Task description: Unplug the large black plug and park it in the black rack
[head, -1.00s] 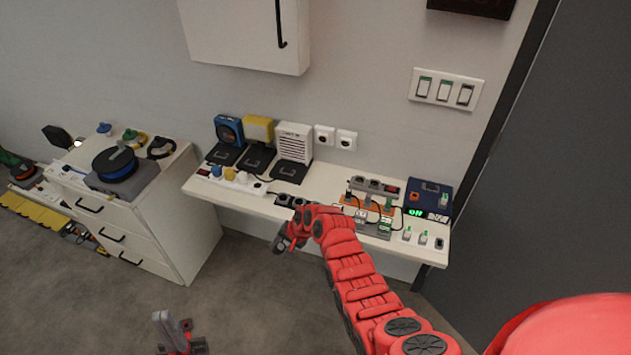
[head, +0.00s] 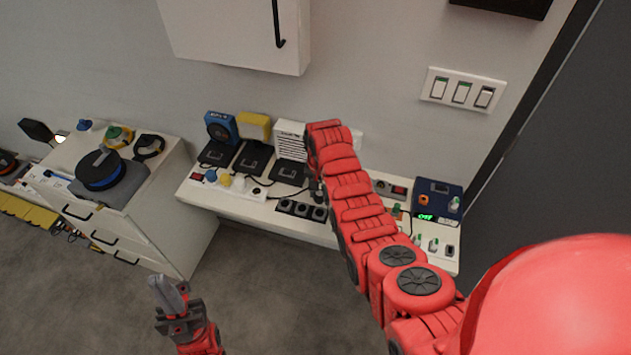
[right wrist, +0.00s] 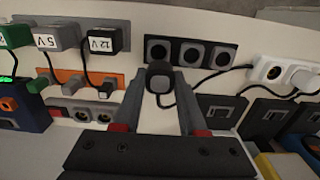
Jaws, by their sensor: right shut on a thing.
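My right gripper (right wrist: 158,82) is shut on a black plug (right wrist: 158,70), whose dark cord hangs below it in the right wrist view. The black rack (right wrist: 206,42) has three round grey-ringed slots in a row. The held plug is just in front of the slot at one end, and I cannot tell whether it touches the rack. In the head view the rack (head: 300,209) lies at the table's front edge, and my right gripper (head: 317,190) is beside it, partly hidden by my arm. My left gripper (head: 170,295) hangs low over the floor, away from the table; its jaw opening is unclear.
A white power strip (head: 240,186) with several plugs lies left of the rack. Black docks with a blue, a yellow and a white device (head: 291,140) stand behind. A blue box (head: 438,196) reading OFF is at the right. Labelled adapters (right wrist: 101,39) sit near the rack.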

